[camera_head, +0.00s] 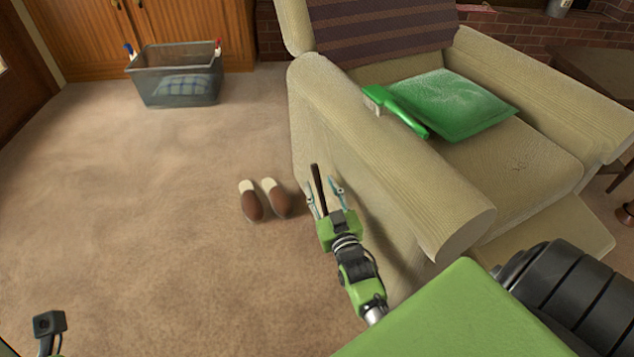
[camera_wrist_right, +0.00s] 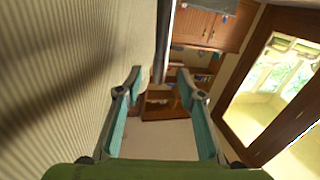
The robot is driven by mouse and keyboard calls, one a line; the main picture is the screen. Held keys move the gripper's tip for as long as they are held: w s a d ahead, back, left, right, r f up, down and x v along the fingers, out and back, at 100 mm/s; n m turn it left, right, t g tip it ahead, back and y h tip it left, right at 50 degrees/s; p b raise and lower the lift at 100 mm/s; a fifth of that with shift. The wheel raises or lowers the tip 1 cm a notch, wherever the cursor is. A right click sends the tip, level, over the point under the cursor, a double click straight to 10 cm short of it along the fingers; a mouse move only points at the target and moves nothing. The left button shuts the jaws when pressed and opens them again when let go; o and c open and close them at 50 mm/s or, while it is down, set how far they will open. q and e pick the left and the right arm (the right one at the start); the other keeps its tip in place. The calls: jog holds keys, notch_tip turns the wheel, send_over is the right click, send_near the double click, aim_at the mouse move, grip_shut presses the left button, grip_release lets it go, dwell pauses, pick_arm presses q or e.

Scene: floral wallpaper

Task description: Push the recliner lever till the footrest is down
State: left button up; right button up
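The beige recliner (camera_head: 400,165) fills the right half of the head view. Its lever (camera_head: 317,185) is a dark brown bar at the side of the near armrest. It also shows as a dark upright bar in the right wrist view (camera_wrist_right: 163,40). My right gripper (camera_head: 324,194) is open, with its teal fingers on either side of the lever; I cannot tell if they touch it. The footrest (camera_head: 560,235) juts out at the front of the seat, partly hidden by my arm. My left gripper's fingers are out of view.
A green cushion (camera_head: 450,105) and a green brush-like object (camera_head: 400,112) lie on the recliner. Brown slippers (camera_head: 265,200) stand on the carpet left of the lever. A grey basket (camera_head: 178,80) stands by the wooden cabinet (camera_head: 190,30). The carpet at left is clear.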

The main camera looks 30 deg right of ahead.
aim_at(319, 181)
jog(key=b+x, duration=0.1)
jog(key=x, duration=0.2)
jog(key=shift+w+d, duration=0.15)
jog(key=shift+w, duration=0.2)
jog(key=shift+w+d, duration=0.1)
jog(key=shift+w, duration=0.2)
jog(key=shift+c, duration=0.4)
